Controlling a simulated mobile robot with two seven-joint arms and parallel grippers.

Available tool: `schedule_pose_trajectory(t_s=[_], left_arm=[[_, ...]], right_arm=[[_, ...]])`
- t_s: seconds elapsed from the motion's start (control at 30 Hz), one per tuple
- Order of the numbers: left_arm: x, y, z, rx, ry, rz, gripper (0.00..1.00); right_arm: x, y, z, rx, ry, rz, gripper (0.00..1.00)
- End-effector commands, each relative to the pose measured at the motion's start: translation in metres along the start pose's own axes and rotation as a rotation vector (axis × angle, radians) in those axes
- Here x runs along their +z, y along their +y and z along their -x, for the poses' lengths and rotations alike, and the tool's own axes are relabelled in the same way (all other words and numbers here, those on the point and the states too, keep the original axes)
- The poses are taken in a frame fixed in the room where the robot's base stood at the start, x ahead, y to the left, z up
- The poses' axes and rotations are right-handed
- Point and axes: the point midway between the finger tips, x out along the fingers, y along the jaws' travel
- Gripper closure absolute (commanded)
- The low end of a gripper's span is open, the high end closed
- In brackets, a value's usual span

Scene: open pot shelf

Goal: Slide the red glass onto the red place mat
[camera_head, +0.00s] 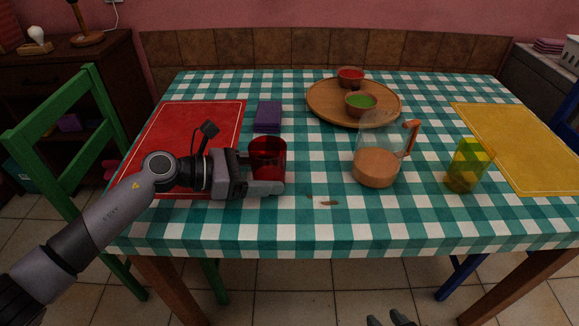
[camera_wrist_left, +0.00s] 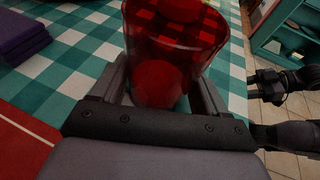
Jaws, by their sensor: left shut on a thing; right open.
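The red glass (camera_head: 268,155) stands upright on the checkered tablecloth, just right of the red place mat (camera_head: 217,122) and apart from it. My left gripper (camera_head: 266,172) reaches in from the left, low over the table, and is shut on the glass. In the left wrist view the glass (camera_wrist_left: 172,45) sits between the two fingers. The arm hides part of the mat's near side. My right gripper (camera_head: 391,319) shows only as fingertips at the bottom edge, below the table front, open and empty. It also shows in the left wrist view (camera_wrist_left: 268,88).
Folded purple napkins (camera_head: 268,116) lie behind the glass, beside the mat. A pitcher (camera_head: 377,160), a yellow glass (camera_head: 467,166) and a yellow mat (camera_head: 525,145) are to the right. A wooden tray (camera_head: 325,108) with two bowls is at the back. A green chair (camera_head: 45,135) stands left.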

Motion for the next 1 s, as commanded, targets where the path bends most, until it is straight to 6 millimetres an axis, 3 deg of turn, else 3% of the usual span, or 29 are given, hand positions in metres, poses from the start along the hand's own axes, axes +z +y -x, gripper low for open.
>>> schedule_pose_trajectory(t_s=[1.0], left_arm=[[-0.023, 0.025, 0.064, 0.002, 0.003, -0.001, 0.42]], right_arm=[[0.030, 0.002, -0.022, 0.000, -0.001, 0.001, 0.57]])
